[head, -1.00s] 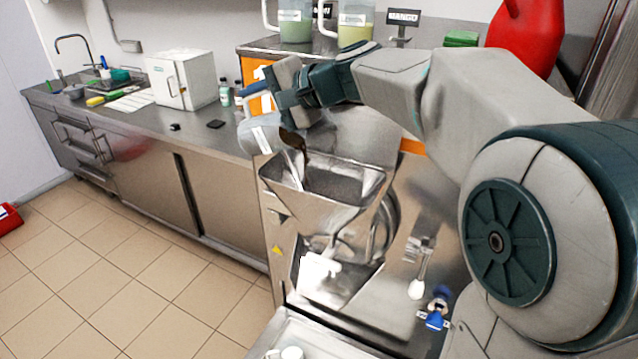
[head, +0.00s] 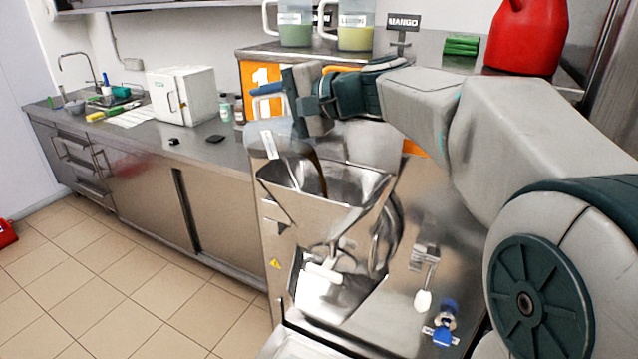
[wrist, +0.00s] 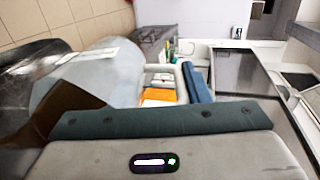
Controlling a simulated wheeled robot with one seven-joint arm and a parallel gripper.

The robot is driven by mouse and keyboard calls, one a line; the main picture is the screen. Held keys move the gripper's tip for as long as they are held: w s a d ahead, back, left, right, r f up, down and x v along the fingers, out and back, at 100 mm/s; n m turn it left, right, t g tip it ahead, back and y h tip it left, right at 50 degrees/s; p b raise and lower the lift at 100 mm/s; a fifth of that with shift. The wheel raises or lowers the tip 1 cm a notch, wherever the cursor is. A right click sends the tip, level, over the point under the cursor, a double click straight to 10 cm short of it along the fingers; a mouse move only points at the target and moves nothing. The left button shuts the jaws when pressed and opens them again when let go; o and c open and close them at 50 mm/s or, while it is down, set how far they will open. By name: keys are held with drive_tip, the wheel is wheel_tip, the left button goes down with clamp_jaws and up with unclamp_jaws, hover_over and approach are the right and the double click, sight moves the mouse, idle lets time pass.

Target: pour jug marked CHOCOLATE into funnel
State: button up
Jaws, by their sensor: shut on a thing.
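A clear jug (head: 264,143) with a white label hangs tilted over the left rim of the steel funnel (head: 345,188). Dark brown liquid runs from the jug down into the funnel. The label's writing is too small to read.
Two jugs, one with green liquid (head: 295,33) and one with yellow liquid (head: 355,37), stand on the shelf behind. A MANGO sign (head: 403,22), green blocks (head: 461,45) and a red can (head: 524,40) stand right of them. A white box (head: 182,95) is on the left counter.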

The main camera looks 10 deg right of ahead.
drive_tip(key=shift+s+d+f+t+y+b, duration=0.25)
drive_tip(key=shift+s+d+y+b, duration=0.35)
drive_tip(key=shift+b, duration=1.65)
drive_tip(key=shift+d+r+t+y+b, duration=0.3)
drive_tip(key=shift+r+t+y+b, duration=0.15)
drive_tip(key=shift+b, duration=1.2)
drive_tip(key=shift+s+d+r+t+y+b, duration=0.25)
drive_tip(key=shift+d+y+b, duration=0.15)
drive_tip(key=shift+b, duration=1)
drive_tip(key=shift+s+d+r+t+y+b, duration=0.15)
drive_tip(key=shift+s+d+t+y+b, duration=0.15)
drive_tip(key=shift+b, duration=1.05)
drive_tip(key=shift+d+b, duration=0.1)
drive_tip(key=shift+b, duration=0.2)
